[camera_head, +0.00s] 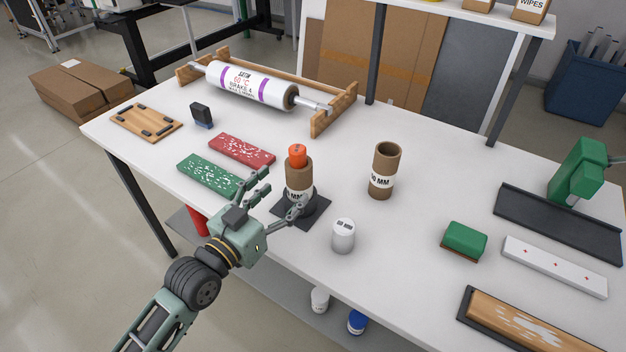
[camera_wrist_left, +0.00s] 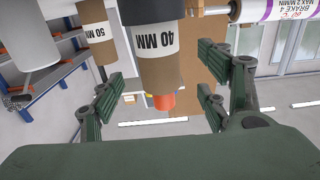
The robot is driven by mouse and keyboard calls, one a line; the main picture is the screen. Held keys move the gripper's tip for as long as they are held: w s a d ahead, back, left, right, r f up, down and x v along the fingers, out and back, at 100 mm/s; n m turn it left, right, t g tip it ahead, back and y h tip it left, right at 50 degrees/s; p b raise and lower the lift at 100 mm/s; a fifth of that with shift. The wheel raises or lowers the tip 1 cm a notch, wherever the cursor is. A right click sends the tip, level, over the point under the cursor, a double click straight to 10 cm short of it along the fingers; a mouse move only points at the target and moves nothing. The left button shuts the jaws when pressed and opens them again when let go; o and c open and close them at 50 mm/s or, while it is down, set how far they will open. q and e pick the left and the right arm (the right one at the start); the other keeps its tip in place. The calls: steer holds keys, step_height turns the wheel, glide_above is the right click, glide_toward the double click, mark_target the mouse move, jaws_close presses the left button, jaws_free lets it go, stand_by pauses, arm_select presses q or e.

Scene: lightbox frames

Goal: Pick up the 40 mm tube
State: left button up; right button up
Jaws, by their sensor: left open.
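The 40 mm tube (camera_head: 297,177) is a brown cardboard tube with a white "40 MM" label. It stands upright on a black base (camera_head: 316,211), with an orange piece (camera_head: 298,153) at its top. My left gripper (camera_head: 282,195) is open beside the tube, on its near left side, with its fingers pointing toward it. In the left wrist view, which is upside down, the tube (camera_wrist_left: 162,72) shows ahead, between the spread fingers (camera_wrist_left: 155,105), and the orange piece (camera_wrist_left: 164,102) shows too. I cannot tell whether a finger touches the tube. My right gripper is not in view.
A wider open cardboard tube (camera_head: 383,172) stands to the right. A white jar (camera_head: 343,236) stands close, at front right. Green (camera_head: 210,174) and red (camera_head: 242,148) speckled plates lie to the left. A roller on a wooden rack (camera_head: 247,82) is behind.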

mark_target(291, 183)
arm_select(q)
steer(key=shift+w+d+r, duration=0.15)
steer(key=shift+w+d, duration=0.15)
steer(key=shift+w, duration=0.1)
steer(key=shift+w+d+r, duration=0.1)
steer(key=shift+w, duration=0.05)
steer(key=p+x, duration=0.1)
steer(key=x, duration=0.3)
steer(key=shift+w+d, duration=0.4)
steer(key=shift+w, duration=0.05)
steer(key=shift+c, duration=0.6)
steer(key=shift+w, duration=0.1)
steer(key=c, duration=1.2)
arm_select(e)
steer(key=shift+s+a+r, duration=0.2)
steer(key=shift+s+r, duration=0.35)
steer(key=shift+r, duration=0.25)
